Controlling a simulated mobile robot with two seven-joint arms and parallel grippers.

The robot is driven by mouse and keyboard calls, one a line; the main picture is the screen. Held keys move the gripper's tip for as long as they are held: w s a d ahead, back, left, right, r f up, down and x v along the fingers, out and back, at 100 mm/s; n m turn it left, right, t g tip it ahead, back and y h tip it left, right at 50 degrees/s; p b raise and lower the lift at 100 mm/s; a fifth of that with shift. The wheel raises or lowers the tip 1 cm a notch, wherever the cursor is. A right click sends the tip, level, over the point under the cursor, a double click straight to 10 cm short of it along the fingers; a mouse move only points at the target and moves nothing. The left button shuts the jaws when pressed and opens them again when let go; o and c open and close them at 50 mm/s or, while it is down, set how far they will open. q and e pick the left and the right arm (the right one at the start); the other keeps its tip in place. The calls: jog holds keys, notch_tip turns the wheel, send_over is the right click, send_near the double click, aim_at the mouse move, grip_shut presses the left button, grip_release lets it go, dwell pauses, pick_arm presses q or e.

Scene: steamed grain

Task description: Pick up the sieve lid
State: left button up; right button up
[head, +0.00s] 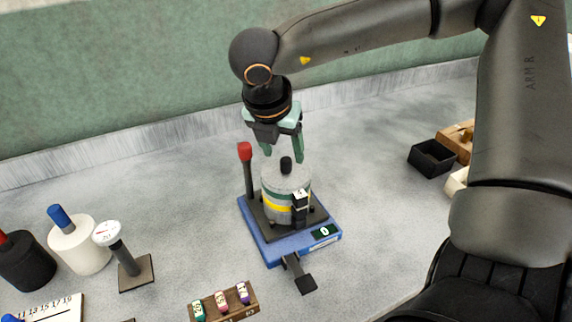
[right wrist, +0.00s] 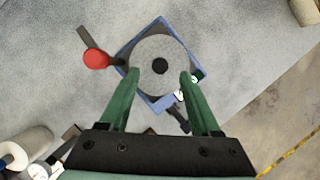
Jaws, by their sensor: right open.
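The sieve lid (head: 286,173) is a grey disc with a black knob (head: 286,164), on top of a round stack with a yellow and a teal band. In the right wrist view the lid (right wrist: 148,50) shows from above, its knob (right wrist: 159,66) between my fingers. The stack stands on a dark plate over a blue base (head: 268,244). My right gripper (head: 282,155) is open and empty, pointing down just above the knob; its fingers (right wrist: 158,87) appear apart from the lid. My left gripper is not in view.
A red-topped post (head: 245,152) stands close left of the stack. A dial gauge (head: 108,234), a white cylinder (head: 80,248) and a rack of small coloured vials (head: 223,302) are nearer the front left. A black open box (head: 431,157) lies right. Counter between is clear.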

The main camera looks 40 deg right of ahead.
aim_at(286, 160)
jog(key=shift+x, duration=1.65)
jog(key=shift+d, duration=0.1)
jog(key=shift+r, duration=0.1)
grip_shut()
